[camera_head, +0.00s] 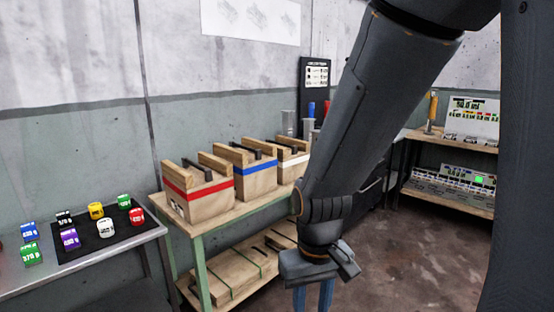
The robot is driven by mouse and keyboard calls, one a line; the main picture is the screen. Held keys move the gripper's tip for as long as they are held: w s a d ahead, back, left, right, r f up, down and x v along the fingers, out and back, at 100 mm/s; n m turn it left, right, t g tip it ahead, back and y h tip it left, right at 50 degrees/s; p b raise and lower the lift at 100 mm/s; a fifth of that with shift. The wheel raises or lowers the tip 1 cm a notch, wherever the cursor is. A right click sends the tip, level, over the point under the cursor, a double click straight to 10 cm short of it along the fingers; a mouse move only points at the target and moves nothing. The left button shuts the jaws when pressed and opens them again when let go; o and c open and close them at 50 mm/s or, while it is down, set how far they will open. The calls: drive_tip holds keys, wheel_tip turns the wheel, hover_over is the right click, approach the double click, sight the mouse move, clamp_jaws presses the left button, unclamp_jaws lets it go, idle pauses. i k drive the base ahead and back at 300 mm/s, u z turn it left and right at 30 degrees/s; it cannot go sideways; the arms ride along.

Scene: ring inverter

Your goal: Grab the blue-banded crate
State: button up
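The blue-banded crate (257,177) is a wooden box with a blue stripe and a dark handle on top. It stands in the middle of three crates on a wooden bench (228,217). A red-banded crate (203,199) is to its left and a white-banded crate (289,158) to its right, partly hidden by my arm. My gripper (313,298) hangs at the bottom centre, in front of the bench and apart from the crates. Its fingers point down and are cut off by the frame's lower edge, so I cannot tell its opening.
A metal table (22,278) at left holds several small coloured blocks, some on a black mat (73,254). The bench's lower shelf (225,281) holds flat wooden boxes. A shelf unit (449,200) stands at right. Bare floor (412,260) lies between it and my gripper.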

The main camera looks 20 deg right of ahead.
sight(255, 162)
drive_tip(key=z, duration=0.5)
drive_tip(key=i, duration=1.2)
drive_tip(key=z, duration=0.1)
